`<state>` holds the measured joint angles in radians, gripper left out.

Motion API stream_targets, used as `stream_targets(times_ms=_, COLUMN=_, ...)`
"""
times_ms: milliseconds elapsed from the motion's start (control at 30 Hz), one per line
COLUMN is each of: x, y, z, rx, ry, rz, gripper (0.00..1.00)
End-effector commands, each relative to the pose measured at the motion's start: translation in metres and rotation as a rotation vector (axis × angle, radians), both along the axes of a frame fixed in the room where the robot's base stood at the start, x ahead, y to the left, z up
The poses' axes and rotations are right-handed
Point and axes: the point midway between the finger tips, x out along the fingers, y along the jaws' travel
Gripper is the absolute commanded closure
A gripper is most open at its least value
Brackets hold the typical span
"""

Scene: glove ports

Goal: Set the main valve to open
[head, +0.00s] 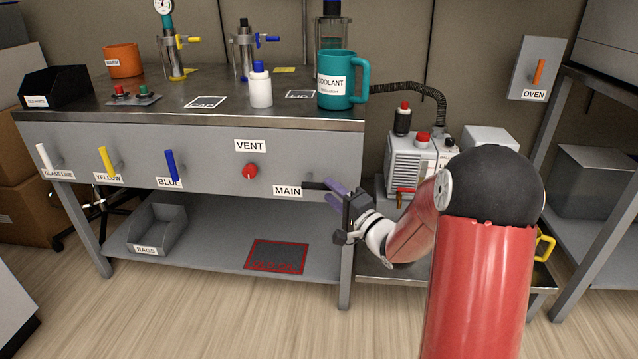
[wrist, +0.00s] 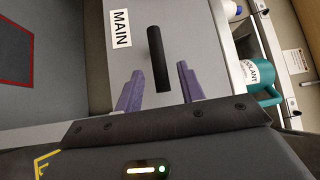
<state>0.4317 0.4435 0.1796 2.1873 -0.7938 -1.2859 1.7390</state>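The main valve's handle is a black bar (head: 314,185) that lies about level on the bench's front panel, just right of the MAIN label (head: 288,190). In the wrist view the handle (wrist: 158,58) stands upright in the picture beside the MAIN label (wrist: 121,28). My gripper (head: 332,195) is at the right end of the panel, its purple fingers pointing at the handle. In the wrist view my gripper (wrist: 159,75) is open, with the near end of the handle between the fingers and a gap on both sides. The valve's pivot is not clear.
A red VENT knob (head: 249,171) and blue (head: 173,166), yellow (head: 106,160) and white (head: 44,156) levers are on the same panel. A teal coolant mug (head: 337,80) stands near the bench's edge above. A pump (head: 412,158) stands behind my arm.

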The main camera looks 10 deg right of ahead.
Motion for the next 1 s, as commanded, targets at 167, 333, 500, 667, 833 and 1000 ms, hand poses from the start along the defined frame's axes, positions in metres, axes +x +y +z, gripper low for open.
stream_targets(times_ms=167, x=0.026, y=0.015, z=0.004, rx=-0.001, ry=0.000, rz=0.003, gripper=0.61)
stream_targets(times_ms=333, x=0.042, y=0.023, z=0.007, rx=-0.002, ry=-0.001, rz=0.001, gripper=0.61)
stream_targets(times_ms=500, x=0.047, y=0.025, z=0.007, rx=-0.002, ry=0.001, rz=-0.002, gripper=0.61)
stream_targets(times_ms=667, x=0.047, y=0.025, z=0.007, rx=-0.002, ry=0.001, rz=-0.002, gripper=0.61)
stream_targets(times_ms=833, x=0.047, y=0.025, z=0.008, rx=-0.002, ry=0.001, rz=-0.002, gripper=0.81)
stream_targets(times_ms=1000, x=0.047, y=0.025, z=0.008, rx=-0.003, ry=0.000, rz=-0.001, gripper=1.00)
